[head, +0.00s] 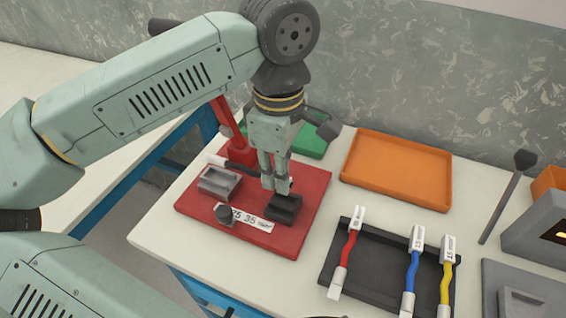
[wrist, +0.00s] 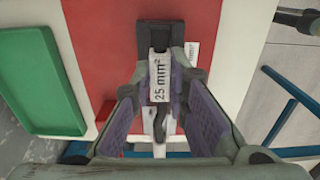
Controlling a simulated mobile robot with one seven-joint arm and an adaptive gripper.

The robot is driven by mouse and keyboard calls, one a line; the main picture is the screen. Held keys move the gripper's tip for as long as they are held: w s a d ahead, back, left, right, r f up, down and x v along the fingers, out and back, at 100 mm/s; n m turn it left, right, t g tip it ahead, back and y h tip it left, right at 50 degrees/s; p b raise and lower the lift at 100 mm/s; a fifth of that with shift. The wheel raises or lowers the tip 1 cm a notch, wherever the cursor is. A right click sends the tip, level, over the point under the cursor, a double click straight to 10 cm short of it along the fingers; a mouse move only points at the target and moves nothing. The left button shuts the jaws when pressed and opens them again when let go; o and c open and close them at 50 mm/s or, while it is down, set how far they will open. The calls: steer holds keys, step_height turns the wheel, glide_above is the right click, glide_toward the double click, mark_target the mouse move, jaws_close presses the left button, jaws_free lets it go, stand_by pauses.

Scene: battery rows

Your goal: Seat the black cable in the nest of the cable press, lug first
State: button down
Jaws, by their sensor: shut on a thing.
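My gripper (head: 278,191) points down over the red cable press base (head: 307,226). In the wrist view, its fingers (wrist: 162,95) are shut on the white "25 mm²" tag (wrist: 160,82) of the black cable. A black part of the cable (wrist: 160,124) shows below the tag. In the head view, a dark length (head: 242,169) with a pale end reaches left from the fingers; it may be the cable. The tag's far end meets a black notched block (wrist: 154,34), apparently the nest, also in the head view (head: 284,208). Whether the lug is inside it is hidden.
A grey open block (head: 219,182) and dark knob (head: 223,214) stand on the base. The red lever (head: 222,116) rises behind. A black tray (head: 378,265) with red, blue and yellow cables lies right. Green (head: 309,143) and orange (head: 397,170) trays lie behind.

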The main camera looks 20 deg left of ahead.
mark_target(280, 203)
steer(key=shift+f+b, duration=0.1)
steer(key=shift+b, duration=0.25)
steer(key=shift+f+b, duration=2)
steer(key=shift+f, duration=0.15)
steer(key=shift+s+f, duration=0.1)
steer(key=shift+s+d+f, duration=0.1)
steer(key=c, duration=1.7)
jaws_free()
steer(key=shift+o, duration=1.1)
steer(key=shift+f, duration=0.15)
steer(key=shift+r, duration=0.2)
steer(key=r, duration=1.2)
steer(key=shift+w, duration=0.2)
